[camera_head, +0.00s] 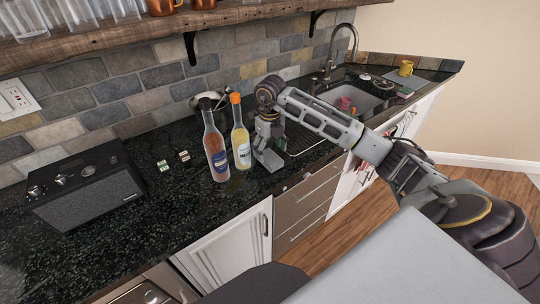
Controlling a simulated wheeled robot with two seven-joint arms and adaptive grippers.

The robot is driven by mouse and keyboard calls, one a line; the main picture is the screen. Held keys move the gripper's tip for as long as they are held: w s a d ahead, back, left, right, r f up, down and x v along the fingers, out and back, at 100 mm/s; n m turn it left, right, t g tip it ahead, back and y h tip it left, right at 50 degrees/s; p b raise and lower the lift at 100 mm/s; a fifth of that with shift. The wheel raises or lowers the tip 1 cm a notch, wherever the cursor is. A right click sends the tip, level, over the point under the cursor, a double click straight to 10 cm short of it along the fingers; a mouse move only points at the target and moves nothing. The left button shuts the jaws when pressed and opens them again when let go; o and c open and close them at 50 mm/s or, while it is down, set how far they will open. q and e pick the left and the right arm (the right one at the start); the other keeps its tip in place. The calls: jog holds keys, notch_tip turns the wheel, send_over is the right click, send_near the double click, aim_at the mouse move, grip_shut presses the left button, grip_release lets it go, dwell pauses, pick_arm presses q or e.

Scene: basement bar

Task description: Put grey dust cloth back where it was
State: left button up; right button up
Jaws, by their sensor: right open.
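I cannot make out a grey dust cloth for certain in the head view. My right gripper (266,158) is open. It points down close to the dark countertop (150,225), just right of two bottles. One bottle (215,150) has a dark cap and pinkish contents, and the other bottle (240,140) has an orange cap and yellow contents. Both stand upright. I see nothing held between the fingers. My right arm hides part of the counter and drying rack behind it. My left gripper is out of view.
A black radio (85,190) stands on the left. A wooden shelf (120,35) holds glasses above. The front-left counter is clear.

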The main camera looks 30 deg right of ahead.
aim_at(270, 157)
notch_tip(270, 157, up, 9)
jog(key=shift+f+b, duration=0.15)
jog(key=shift+b, duration=0.2)
dwell(0.3)
